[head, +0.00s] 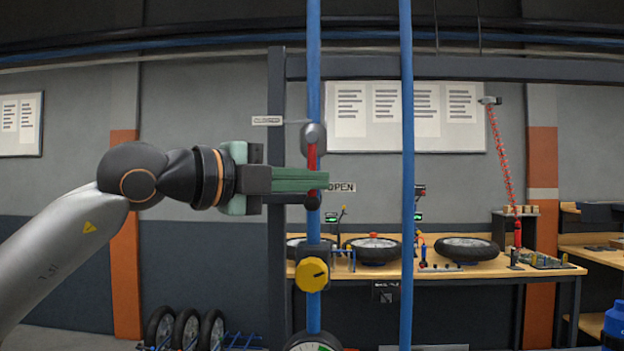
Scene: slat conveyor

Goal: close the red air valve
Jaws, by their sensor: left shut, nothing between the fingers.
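The air valve (314,138) sits on the left blue vertical pipe, with a grey rounded hub. Its red lever (312,157) hangs straight down along the pipe and ends in a dark knob (313,201). A CLOSED label (267,120) is left of the hub, and an OPEN label (342,188) is right of the lever's lower end. My left gripper (322,180) is shut and empty, its green fingers pointing right across the lever and hiding its lower middle part. I cannot tell whether they touch it. My right gripper is out of view.
A yellow knob (312,274) and a gauge (314,344) are on the same pipe below. A second blue pipe (407,120) stands to the right. Behind is a wooden bench (480,271) with wheels and tools. Several tyres stand on the floor at lower left.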

